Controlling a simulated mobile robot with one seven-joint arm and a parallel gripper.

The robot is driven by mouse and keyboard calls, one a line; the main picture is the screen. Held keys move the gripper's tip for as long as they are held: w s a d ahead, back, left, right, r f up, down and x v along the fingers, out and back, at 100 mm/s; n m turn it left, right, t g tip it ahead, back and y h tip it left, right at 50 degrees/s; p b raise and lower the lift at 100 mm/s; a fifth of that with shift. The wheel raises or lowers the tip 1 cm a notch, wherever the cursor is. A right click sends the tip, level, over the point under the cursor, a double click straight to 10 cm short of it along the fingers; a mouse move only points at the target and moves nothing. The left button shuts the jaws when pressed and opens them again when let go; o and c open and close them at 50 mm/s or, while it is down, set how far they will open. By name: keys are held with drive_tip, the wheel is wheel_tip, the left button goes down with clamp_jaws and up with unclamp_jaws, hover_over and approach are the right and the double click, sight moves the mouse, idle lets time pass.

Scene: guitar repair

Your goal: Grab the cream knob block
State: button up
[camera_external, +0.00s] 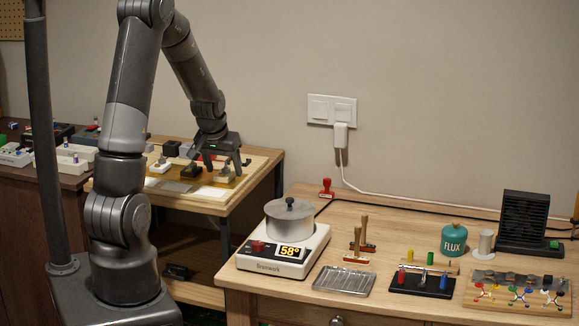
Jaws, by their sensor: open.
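My gripper (222,168) points down over the small wooden side table, its jaws open and nothing clearly held. A pale block with a dark knob (160,167) sits on this table, left of the gripper and apart from it; it looks cream or white. A small reddish-orange piece (226,171) shows between or just behind the fingers, and the fingers hide part of what is there. More pale blocks with small knobs (72,163) stand on the dark bench at the left, so I cannot tell for certain which one is the cream knob block.
Dark blocks (190,172) stand between the pale block and my gripper. Flat white and grey plates (212,192) lie along the side table's front (225,207). The larger bench at right holds a heated pot (290,220), a flux jar (454,239) and tool racks.

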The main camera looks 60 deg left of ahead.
drive_tip(key=shift+w+a+f, duration=0.1)
drive_tip(key=shift+w+f, duration=0.05)
drive_tip(key=shift+f, duration=0.3)
drive_tip(key=shift+c, duration=0.4)
drive_tip(key=c, duration=1)
drive_tip(key=shift+r, duration=0.1)
